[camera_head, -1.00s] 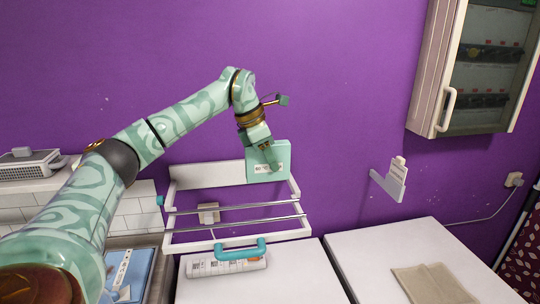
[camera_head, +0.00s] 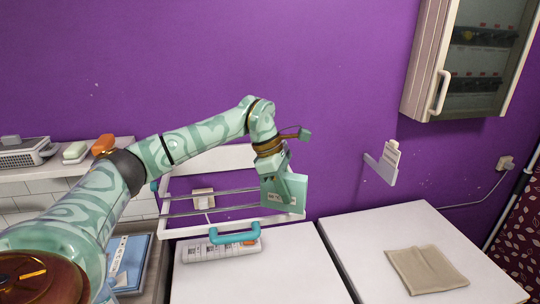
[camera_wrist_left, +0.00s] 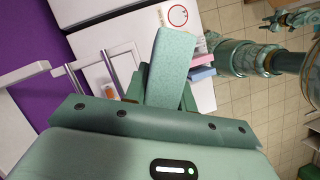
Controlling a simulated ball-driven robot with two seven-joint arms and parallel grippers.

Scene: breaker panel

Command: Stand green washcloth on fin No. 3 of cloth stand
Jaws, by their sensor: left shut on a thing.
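My left gripper (camera_head: 277,190) is shut on a stiff, flat mint-green piece, which I take as the green washcloth (camera_head: 298,192). In the left wrist view the washcloth (camera_wrist_left: 172,62) stands out from between the fingers (camera_wrist_left: 163,95). The gripper holds it at the right end of a white wall rack (camera_head: 195,232) with metal rails. I cannot tell whether it touches the rack. I cannot make out a numbered cloth stand or its fins.
A white strip with printed labels (camera_head: 222,252) lies below the rack's teal handle (camera_head: 235,238), with an orange thing beside the handle. A beige cloth (camera_head: 427,269) lies on the right white top (camera_head: 370,240). A small white wall holder (camera_head: 383,164) and a cabinet (camera_head: 470,60) are to the right.

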